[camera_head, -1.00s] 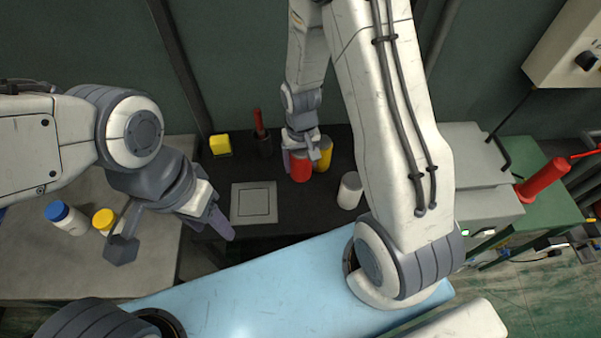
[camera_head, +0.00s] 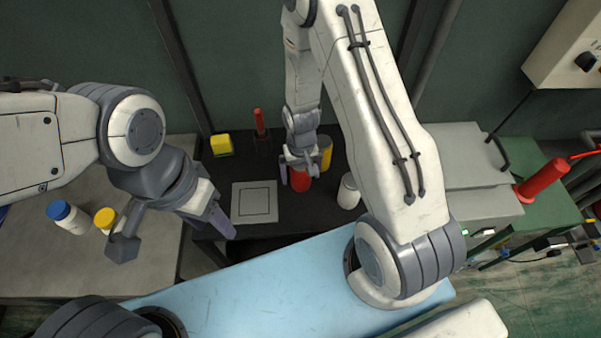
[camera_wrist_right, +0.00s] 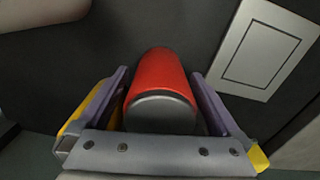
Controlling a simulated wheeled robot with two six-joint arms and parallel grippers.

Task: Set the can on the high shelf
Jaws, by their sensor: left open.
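A red can (camera_head: 299,184) stands on the dark table (camera_head: 290,222). My right gripper (camera_head: 299,170) is over it with its fingers pointing down. In the right wrist view, the red can (camera_wrist_right: 160,80) is between the two purple fingers of my right gripper (camera_wrist_right: 160,75), with a narrow gap showing beside it. A yellow can (camera_head: 325,150) is just behind the right gripper, partly hidden. A white can (camera_head: 349,191) stands to the right. My left gripper (camera_head: 175,243) is open and empty, left of the table. I cannot pick out a high shelf.
A pale square plate (camera_head: 254,203) lies left of the red can. A yellow block (camera_head: 221,145) and a red-handled tool (camera_head: 260,125) are behind. A blue-capped bottle (camera_head: 68,217) and a yellow-capped one (camera_head: 105,219) stand on the left bench (camera_head: 60,270).

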